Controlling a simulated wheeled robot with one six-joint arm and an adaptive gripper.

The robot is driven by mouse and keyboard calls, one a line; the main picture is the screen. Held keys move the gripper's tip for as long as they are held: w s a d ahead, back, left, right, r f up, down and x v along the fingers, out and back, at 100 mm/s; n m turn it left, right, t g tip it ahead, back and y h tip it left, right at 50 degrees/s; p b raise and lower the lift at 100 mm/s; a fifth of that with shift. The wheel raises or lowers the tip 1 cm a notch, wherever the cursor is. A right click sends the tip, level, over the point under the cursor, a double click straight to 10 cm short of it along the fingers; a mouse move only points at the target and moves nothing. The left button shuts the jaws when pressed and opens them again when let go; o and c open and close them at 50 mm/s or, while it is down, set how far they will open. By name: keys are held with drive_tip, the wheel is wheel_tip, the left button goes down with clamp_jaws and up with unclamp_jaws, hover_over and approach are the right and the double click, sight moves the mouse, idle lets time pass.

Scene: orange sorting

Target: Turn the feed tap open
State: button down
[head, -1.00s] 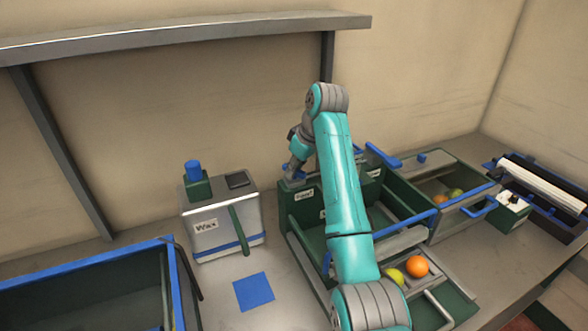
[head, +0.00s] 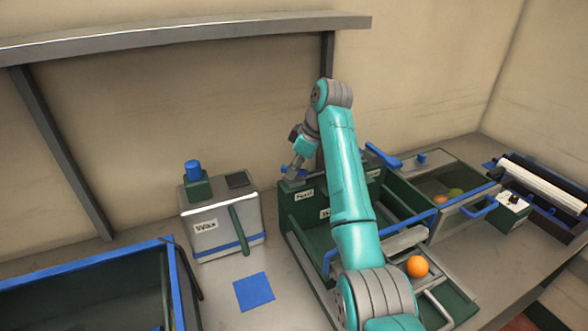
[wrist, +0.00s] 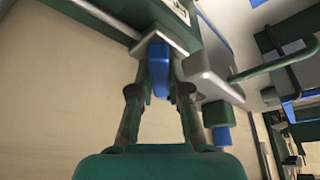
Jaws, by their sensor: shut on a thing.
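The feed tap is a blue handle (wrist: 158,52) on a pale square mount. In the wrist view my gripper (wrist: 158,84) has one finger on each side of the handle and is shut on it. In the head view my gripper (head: 294,168) is at the back left corner of the green feed box (head: 291,222), just above its "Feed" label (head: 304,194). There the handle shows only as a small blue bit, mostly hidden by the gripper. I cannot tell the tap's exact angle.
A grey "Wax" box (head: 208,240) with a green lever and blue knob stands to the left. A blue square (head: 254,291) lies on the counter. An orange (head: 417,266) sits on a tray at right. A blue-rimmed bin (head: 85,259) is front left.

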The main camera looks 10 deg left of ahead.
drive_tip(key=c, duration=1.1)
unclamp_jaws()
drive_tip(key=shift+c, duration=0.2)
